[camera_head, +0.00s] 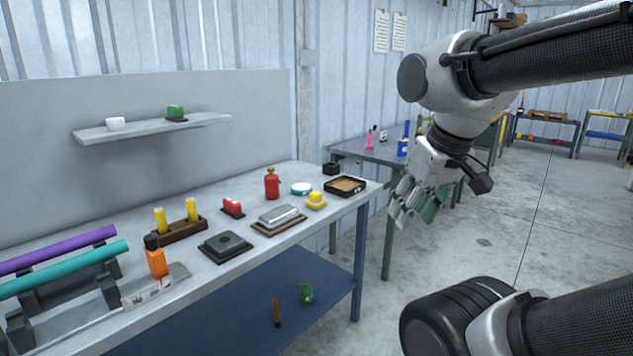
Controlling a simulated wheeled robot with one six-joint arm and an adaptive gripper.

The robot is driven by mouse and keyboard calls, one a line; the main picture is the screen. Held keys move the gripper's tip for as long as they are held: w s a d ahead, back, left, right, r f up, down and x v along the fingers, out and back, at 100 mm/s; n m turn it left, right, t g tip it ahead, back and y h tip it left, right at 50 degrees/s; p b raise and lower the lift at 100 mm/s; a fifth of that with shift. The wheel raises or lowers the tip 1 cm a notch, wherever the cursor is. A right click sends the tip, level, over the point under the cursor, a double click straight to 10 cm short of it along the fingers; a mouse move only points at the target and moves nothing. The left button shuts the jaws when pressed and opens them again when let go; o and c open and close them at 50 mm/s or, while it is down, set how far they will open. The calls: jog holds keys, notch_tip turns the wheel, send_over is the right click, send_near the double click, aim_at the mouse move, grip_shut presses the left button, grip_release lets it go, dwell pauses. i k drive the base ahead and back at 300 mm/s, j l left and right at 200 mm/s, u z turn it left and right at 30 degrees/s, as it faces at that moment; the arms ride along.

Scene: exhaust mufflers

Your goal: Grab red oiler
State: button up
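A red bottle-like oiler (272,185) with a darker narrow top stands upright on the grey workbench (212,283), toward its far end. A smaller red item (232,206) sits on a dark base to its left. My gripper (402,212) hangs from the arm at the right, pointing down and left, beyond the bench's right end and well apart from the oiler. Its fingers look spread, with nothing visible between them.
Near the oiler are a teal-white round tin (301,189), a yellow item (316,200), a sharpening-stone-like block (279,217) and a black-rimmed tray (345,187). An orange bottle (156,260) stands nearer. A shelf (150,128) hangs above.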

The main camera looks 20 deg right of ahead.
aim_at(272, 182)
jog(key=i+l+u, duration=0.4)
jog(key=i+l, duration=0.15)
jog(key=i+l+u, duration=0.4)
jog(key=i+l, duration=0.15)
jog(key=l, duration=0.2)
